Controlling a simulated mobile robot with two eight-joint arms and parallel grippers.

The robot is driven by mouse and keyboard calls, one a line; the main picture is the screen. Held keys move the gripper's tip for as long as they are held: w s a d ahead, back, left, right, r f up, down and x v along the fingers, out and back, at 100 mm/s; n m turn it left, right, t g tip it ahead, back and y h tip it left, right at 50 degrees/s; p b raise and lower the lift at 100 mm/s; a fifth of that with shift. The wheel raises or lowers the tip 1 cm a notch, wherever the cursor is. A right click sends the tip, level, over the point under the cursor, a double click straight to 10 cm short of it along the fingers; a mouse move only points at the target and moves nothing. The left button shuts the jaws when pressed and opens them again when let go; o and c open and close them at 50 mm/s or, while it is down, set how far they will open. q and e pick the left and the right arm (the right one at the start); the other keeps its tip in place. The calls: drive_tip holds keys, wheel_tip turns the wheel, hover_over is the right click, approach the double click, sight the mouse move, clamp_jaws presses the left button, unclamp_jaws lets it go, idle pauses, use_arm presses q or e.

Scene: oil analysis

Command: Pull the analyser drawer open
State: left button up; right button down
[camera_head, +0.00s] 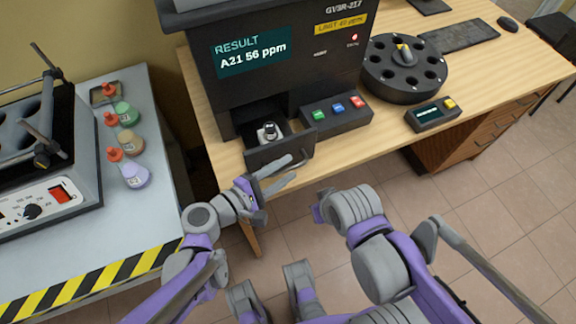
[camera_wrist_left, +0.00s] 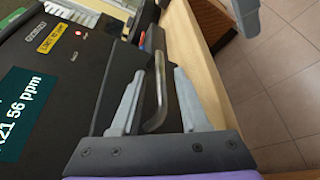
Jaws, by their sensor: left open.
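The analyser (camera_head: 280,65) is a dark box with a lit screen reading "RESULT A21 56 ppm". Its drawer (camera_head: 268,154) stands out from the lower front, and a small vial (camera_head: 267,132) sits upright inside. My left gripper (camera_head: 292,168) is at the drawer front with its fingers apart. In the left wrist view, the bar handle (camera_wrist_left: 159,95) lies between the open fingers (camera_wrist_left: 159,74); whether either finger touches it is unclear. My right arm (camera_head: 360,215) is lower right, away from the drawer; its finger state is unclear.
A button box (camera_head: 338,120) with green, blue and red buttons stands right of the drawer. A round carousel (camera_head: 404,68) and a small display unit (camera_head: 433,114) stand further right. The left bench (camera_head: 90,235) holds labelled flasks. Floor in front is free.

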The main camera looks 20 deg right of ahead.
use_arm(q)
drive_tip(key=p+v, duration=0.1)
drive_tip(key=v, duration=0.8)
drive_tip(key=shift+a, duration=0.2)
use_arm(e)
drive_tip(key=shift+r, duration=0.75)
use_arm(q)
drive_tip(key=shift+r, duration=0.1)
drive_tip(key=s+a+f+m+y, duration=0.3)
drive_tip(key=a+m+y, duration=0.3)
drive_tip(key=a, duration=0.4)
drive_tip(key=s+a+f+m+y, duration=0.35)
drive_tip(key=a+y, duration=0.45)
drive_tip(key=a, duration=0.3)
wheel_tip(320, 180, up, 16)
drive_tip(key=w+m+p, duration=0.1)
drive_tip(key=w+p, duration=0.1)
drive_tip(key=p, duration=1.1)
drive_tip(key=shift+w+a+f+y+p, duration=0.2)
drive_tip(key=shift+w+y+p, duration=0.05)
drive_tip(key=shift+y+p, duration=0.05)
use_arm(e)
wheel_tip(320, 180, up, 15)
drive_tip(key=w, duration=0.2)
drive_tip(key=shift+t, duration=0.4)
use_arm(q)
drive_tip(key=shift+s, duration=0.15)
use_arm(e)
drive_tip(key=shift+s, duration=0.1)
